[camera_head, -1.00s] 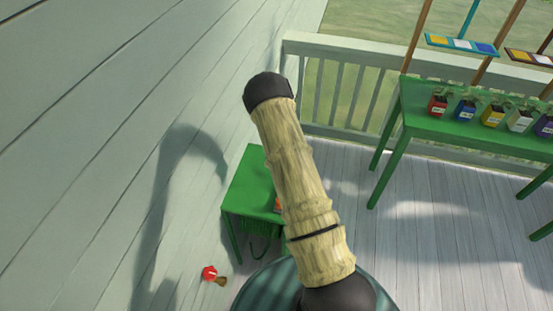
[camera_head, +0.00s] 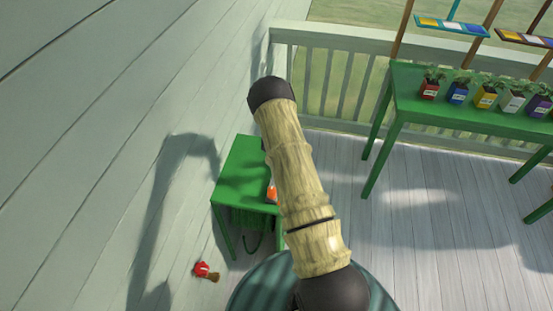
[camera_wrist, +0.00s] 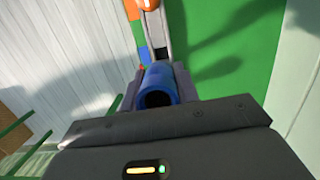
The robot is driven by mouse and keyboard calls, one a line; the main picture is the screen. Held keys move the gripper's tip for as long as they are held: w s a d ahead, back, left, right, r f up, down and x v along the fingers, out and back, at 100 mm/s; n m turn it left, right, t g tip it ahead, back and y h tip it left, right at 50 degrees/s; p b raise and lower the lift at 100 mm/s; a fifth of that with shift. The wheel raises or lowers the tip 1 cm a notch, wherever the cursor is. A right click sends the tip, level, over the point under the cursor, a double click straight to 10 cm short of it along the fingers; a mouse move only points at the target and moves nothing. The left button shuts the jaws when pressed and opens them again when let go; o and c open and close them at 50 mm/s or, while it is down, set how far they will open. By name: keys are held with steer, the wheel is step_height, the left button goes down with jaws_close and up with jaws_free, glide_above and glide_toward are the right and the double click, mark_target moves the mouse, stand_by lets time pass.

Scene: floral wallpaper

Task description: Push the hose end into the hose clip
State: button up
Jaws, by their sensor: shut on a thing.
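In the wrist view, my gripper (camera_wrist: 157,88) is shut on a short blue hollow tube (camera_wrist: 160,78), apparently the hose end. Its dark round opening faces the camera. An orange piece (camera_wrist: 147,4) is cut off at the top edge, at the far end of a grey strip beyond the tube. I cannot tell whether it is the hose clip. In the head view, an orange and grey item (camera_head: 271,191) lies on the small green table (camera_head: 240,172), partly behind my arm. My arm hides my gripper there.
A red-headed object with a brown end (camera_head: 203,270) lies on the floor by the wall. A long green table (camera_head: 400,100) with several potted plants stands right, before a railing (camera_head: 325,85). Grey floorboards (camera_head: 420,225) between are clear. A dark green loop hangs under the small table.

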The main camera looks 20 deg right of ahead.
steer(key=shift+f+b, duration=2.45)
steer(key=shift+f, duration=0.65)
steer(key=shift+f+b, duration=1.1)
steer(key=shift+b, duration=0.25)
steer(key=o, duration=1.1)
steer(key=r, duration=0.5)
steer(key=w+d+r+b, duration=0.1)
steer(key=r, duration=0.5)
steer(key=w+r+b, duration=0.1)
steer(key=r, duration=0.5)
steer(key=shift+d+r, duration=0.15)
steer(key=shift+d, duration=0.1)
